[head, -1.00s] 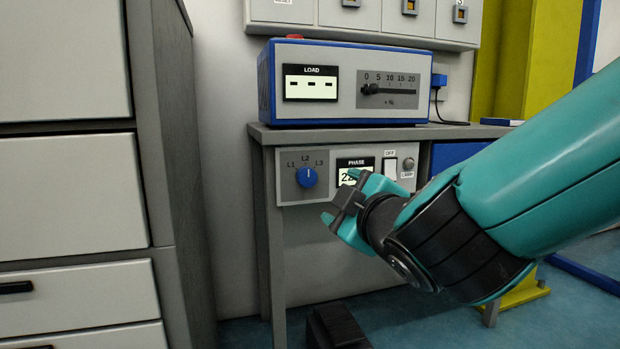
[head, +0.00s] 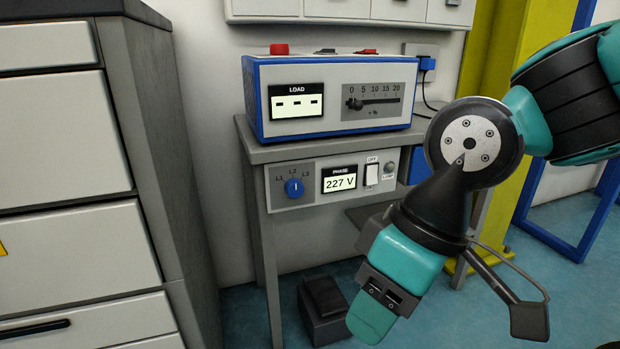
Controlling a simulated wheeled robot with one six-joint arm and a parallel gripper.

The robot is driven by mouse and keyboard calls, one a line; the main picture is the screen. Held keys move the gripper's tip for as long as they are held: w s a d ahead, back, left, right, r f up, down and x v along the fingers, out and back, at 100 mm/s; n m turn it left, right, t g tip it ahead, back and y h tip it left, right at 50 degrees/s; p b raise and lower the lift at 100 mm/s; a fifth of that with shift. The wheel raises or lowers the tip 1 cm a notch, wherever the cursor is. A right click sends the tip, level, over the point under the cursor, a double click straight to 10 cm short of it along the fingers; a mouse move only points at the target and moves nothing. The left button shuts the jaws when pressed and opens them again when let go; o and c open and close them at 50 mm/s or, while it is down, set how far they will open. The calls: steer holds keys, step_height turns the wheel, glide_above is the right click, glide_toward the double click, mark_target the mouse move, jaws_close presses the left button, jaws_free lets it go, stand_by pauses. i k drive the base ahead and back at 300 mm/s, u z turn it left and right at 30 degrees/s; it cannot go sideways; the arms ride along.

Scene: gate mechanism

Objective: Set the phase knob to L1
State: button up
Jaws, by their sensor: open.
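The blue phase knob (head: 294,188) sits on the grey panel under the bench top, with L1, L2 and L3 marked around it. Its white pointer line points up, toward L2. The phase display (head: 339,182) beside it reads 227 V. My gripper (head: 388,290) is in front of the bench, lower right of the knob and well apart from it. Its teal fingers are open, and nothing shows between them. My gripper does not cover the knob.
A white switch (head: 371,174) and a small round lamp (head: 389,168) are right of the display. The blue-edged load box (head: 334,98) stands on the bench top (head: 262,152). A grey cabinet (head: 90,190) fills the left side. A dark pedal-like block (head: 325,305) is on the floor.

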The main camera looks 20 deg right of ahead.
mark_target(293, 187)
steer(key=z, duration=3.25)
steer(key=k, duration=0.85)
steer(key=u, duration=2.2)
